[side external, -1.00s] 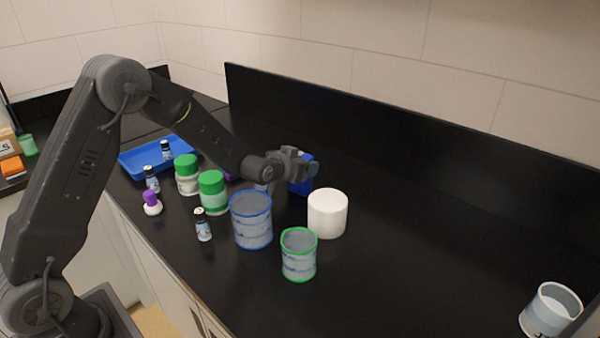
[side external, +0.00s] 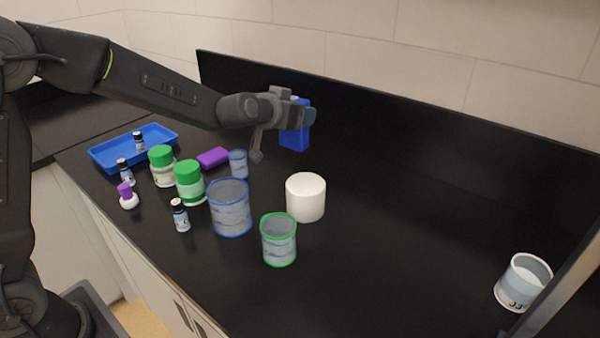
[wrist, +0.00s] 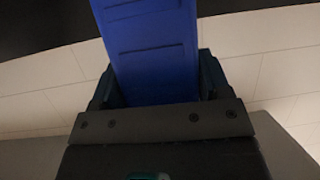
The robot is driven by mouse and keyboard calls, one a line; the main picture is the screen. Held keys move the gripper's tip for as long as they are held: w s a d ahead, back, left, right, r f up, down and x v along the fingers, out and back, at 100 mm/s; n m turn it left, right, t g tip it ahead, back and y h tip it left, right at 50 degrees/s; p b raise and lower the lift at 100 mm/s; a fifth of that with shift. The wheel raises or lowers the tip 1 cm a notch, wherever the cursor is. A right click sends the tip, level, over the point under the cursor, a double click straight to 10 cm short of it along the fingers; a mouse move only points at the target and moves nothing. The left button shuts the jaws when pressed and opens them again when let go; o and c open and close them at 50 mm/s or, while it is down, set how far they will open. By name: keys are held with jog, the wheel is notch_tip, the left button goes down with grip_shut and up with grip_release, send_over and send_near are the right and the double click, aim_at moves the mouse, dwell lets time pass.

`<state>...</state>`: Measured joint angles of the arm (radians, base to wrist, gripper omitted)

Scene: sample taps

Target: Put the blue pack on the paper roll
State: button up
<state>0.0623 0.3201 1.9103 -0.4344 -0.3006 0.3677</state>
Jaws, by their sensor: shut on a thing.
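The blue pack (side external: 294,137) is held in the air above the counter, behind the white paper roll (side external: 306,198) in the side view. My gripper (side external: 303,116) is shut on the pack. In the wrist view the blue pack (wrist: 155,50) sits between the jaws of my gripper (wrist: 155,90) and extends toward the top edge. The paper roll stands upright on the black counter with its flat top bare. It does not show in the wrist view.
A green-rimmed beaker (side external: 279,240) and a blue-rimmed beaker (side external: 231,208) stand beside the roll. Green-lidded jars (side external: 190,183), small bottles, a purple pack (side external: 214,158) and a blue tray (side external: 104,157) are at the left. Counter right of the roll is clear.

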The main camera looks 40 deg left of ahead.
jog(key=s+d+r+h, duration=0.1)
jog(key=s+d+r, duration=0.15)
jog(key=d, duration=0.35)
jog(key=shift+m, duration=0.4)
jog(key=shift+s+d+f, duration=0.1)
jog(key=shift+s+f, duration=0.1)
jog(key=shift+f, duration=1.1)
jog(key=shift+s+a+f, duration=0.1)
jog(key=shift+s+f, duration=0.05)
jog(key=shift+f, duration=1.15)
jog(key=shift+s+d+f, duration=0.1)
jog(key=shift+s+f, duration=0.1)
jog(key=shift+f, duration=1.1)
jog(key=shift+f, duration=0.2)
jog(key=o, duration=1)
